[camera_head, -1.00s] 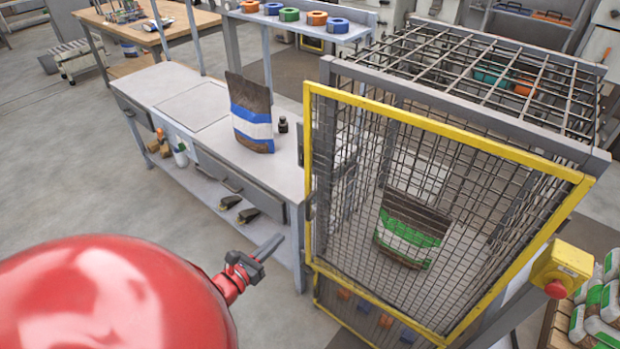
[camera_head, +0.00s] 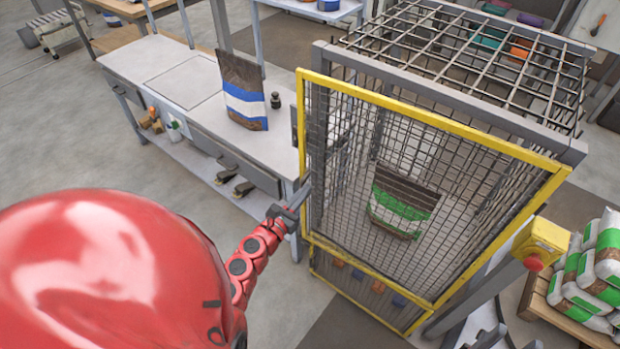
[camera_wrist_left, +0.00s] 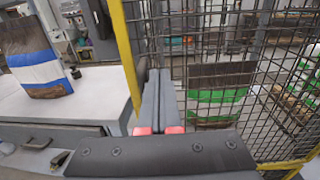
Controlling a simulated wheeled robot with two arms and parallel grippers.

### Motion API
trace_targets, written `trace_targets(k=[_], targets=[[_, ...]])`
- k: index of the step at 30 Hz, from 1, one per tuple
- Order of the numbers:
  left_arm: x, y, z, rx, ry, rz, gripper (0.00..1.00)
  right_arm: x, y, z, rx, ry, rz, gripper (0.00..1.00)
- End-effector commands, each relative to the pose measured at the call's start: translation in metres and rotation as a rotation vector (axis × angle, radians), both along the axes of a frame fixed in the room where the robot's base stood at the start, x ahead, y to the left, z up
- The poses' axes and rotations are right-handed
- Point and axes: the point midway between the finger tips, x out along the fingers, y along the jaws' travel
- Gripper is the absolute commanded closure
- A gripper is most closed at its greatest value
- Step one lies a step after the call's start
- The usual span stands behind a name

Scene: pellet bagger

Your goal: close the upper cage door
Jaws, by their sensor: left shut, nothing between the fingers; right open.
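The upper cage door (camera_head: 430,118) is a mesh panel in a yellow frame on the front of the grey cage. I cannot tell whether it sits flush with the cage post. My left gripper (camera_head: 300,196) is shut and empty, close to the door's left yellow upright. In the left wrist view its closed fingers (camera_wrist_left: 161,90) point towards the mesh, just right of the yellow upright (camera_wrist_left: 126,55). Whether they touch the door is unclear. My right gripper (camera_head: 488,338) shows only partly at the bottom edge, with its fingers apart.
A green and white bag (camera_head: 403,200) stands inside the cage. A lower yellow-framed door (camera_head: 368,289) is below. A yellow box with a red button (camera_head: 540,243) is on the right, near stacked bags (camera_head: 598,265). A bench (camera_head: 180,95) with a blue-striped bag (camera_head: 243,92) stands left.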

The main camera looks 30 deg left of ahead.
Motion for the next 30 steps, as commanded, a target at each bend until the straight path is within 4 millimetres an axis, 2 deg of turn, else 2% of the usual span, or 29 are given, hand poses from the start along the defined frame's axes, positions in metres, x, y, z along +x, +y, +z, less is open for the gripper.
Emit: trace_targets(k=[1,7,20,23,30], targets=[[0.009,0.002,0.006,-0.002,-0.004,0.002,1.00,0.000,0.000,0.009,0.000,0.000,0.000,0.52],[0.029,0.002,0.003,-0.001,-0.002,0.004,1.00,0.000,0.000,0.016,0.000,0.000,0.000,0.52],[0.034,0.001,0.000,0.001,0.000,0.001,1.00,0.000,0.000,0.016,0.000,0.000,0.000,0.52],[0.035,0.001,-0.004,0.002,0.002,-0.004,1.00,0.000,0.000,0.011,0.000,0.000,0.000,0.52],[0.052,0.005,-0.022,0.008,0.018,-0.056,1.00,0.000,0.000,-0.029,0.000,0.000,0.000,0.52]])
